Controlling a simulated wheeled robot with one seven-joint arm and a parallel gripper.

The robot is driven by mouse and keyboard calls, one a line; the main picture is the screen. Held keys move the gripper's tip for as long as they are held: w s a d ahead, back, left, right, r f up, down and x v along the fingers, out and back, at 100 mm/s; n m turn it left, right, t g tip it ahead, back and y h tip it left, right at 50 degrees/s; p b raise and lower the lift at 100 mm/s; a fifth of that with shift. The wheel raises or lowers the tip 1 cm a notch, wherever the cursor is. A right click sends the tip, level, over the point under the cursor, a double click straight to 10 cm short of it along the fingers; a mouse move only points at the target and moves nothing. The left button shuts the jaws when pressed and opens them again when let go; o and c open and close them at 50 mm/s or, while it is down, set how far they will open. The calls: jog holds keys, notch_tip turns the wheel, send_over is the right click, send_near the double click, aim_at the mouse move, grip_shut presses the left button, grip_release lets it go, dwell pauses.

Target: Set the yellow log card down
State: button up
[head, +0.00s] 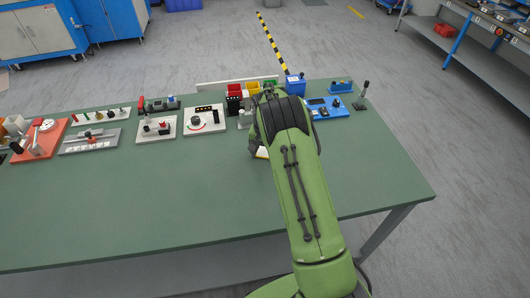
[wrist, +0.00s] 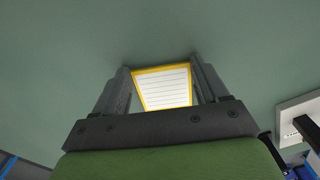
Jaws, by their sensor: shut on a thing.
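The yellow log card (wrist: 163,88) shows in the wrist view as a white lined sheet with a yellow border. It sits between the two dark fingers of my gripper (wrist: 163,80), which is shut on it. Green table surface fills the view around the card; I cannot tell whether the card touches it. In the head view, only a small white and yellow bit of the card (head: 262,153) shows beside my green arm, which hides my gripper and the rest of the card.
The green table (head: 130,210) is clear across its front and middle. Along its back stand a red-orange fixture (head: 40,138), grey and white panels with knobs, red, yellow and green bins (head: 252,88), and a blue device (head: 328,108). A white-topped item (wrist: 298,115) shows at right in the wrist view.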

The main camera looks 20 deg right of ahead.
jog(key=o, duration=1)
jog(key=shift+f, duration=0.2)
jog(key=shift+o, duration=0.2)
jog(key=shift+r, duration=0.1)
notch_tip(320, 180, up, 15)
jog(key=p, duration=0.3)
jog(key=s+a+r+n+t, duration=0.2)
jog(key=s+a+r, duration=0.2)
jog(key=s+r, duration=0.55)
jog(key=s+a+r+n+t, duration=0.1)
jog(key=s+a+r, duration=0.15)
jog(key=s, duration=0.45)
jog(key=s+a+r+n+t, duration=0.1)
jog(key=s+a+r+n, duration=0.1)
jog(key=s+r, duration=0.35)
jog(key=s+f+n+t, duration=0.1)
jog(key=s+f, duration=0.3)
jog(key=s, duration=0.8)
jog(key=shift+a+n+t, duration=0.25)
jog(key=shift+n+t, duration=0.05)
jog(key=shift+n, duration=0.1)
